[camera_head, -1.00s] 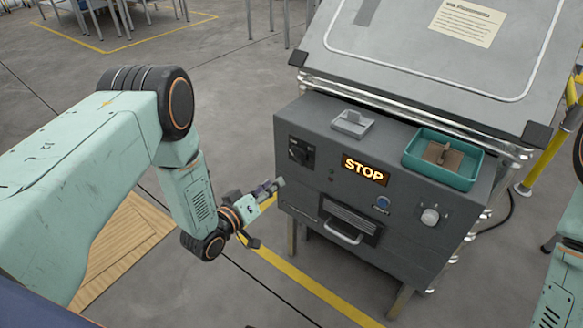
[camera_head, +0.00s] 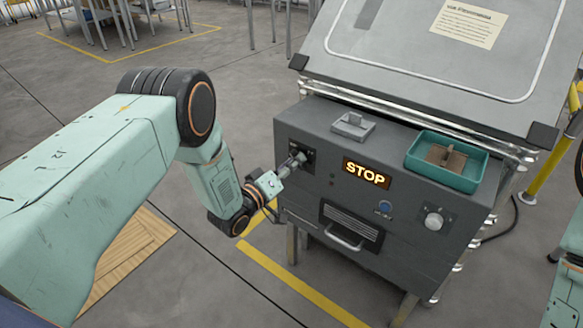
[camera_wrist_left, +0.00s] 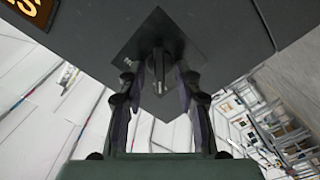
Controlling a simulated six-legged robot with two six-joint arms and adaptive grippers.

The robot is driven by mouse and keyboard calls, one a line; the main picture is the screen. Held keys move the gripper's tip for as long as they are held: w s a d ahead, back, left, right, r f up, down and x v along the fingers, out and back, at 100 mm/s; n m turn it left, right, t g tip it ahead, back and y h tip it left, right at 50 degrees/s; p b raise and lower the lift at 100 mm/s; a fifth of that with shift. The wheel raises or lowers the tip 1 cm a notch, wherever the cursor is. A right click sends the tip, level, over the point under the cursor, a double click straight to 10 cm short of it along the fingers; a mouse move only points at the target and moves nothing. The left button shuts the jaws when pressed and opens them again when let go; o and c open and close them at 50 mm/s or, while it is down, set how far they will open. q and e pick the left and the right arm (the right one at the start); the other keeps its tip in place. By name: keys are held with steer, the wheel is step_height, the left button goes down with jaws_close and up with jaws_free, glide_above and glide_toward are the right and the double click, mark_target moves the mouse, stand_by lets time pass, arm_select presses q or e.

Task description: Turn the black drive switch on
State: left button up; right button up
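The black drive switch is on the upper left of the grey cabinet's front (camera_head: 330,220), largely covered by my left gripper (camera_head: 295,162) in the head view. In the left wrist view, the switch (camera_wrist_left: 158,72) is a dark knob on a diamond-shaped dark plate (camera_wrist_left: 140,45). The fingers of my left gripper (camera_wrist_left: 157,90) stand apart on either side of the knob. I cannot tell whether they touch it. A lit sign (camera_head: 366,173) on the cabinet reads STOP. My right gripper is out of view; only part of the right arm shows at the right edge.
On the cabinet's top are a grey block-like fixture (camera_head: 353,126) and a teal tray (camera_head: 472,178) holding a brown piece. The front also has a blue button (camera_head: 385,207), a white knob (camera_head: 433,220) and a handle (camera_head: 344,240). Open floor lies in front.

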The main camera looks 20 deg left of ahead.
arm_select(q)
steer(key=shift+c, duration=0.3)
jaws_close()
stand_by(0.5)
steer(key=m+p, duration=0.4)
steer(key=m, duration=1.3)
steer(key=shift+s+d+m, duration=0.1)
steer(key=shift+d+m, duration=0.05)
steer(key=shift+m, duration=0.25)
stand_by(0.4)
steer(key=shift+o, duration=0.3)
jaws_free()
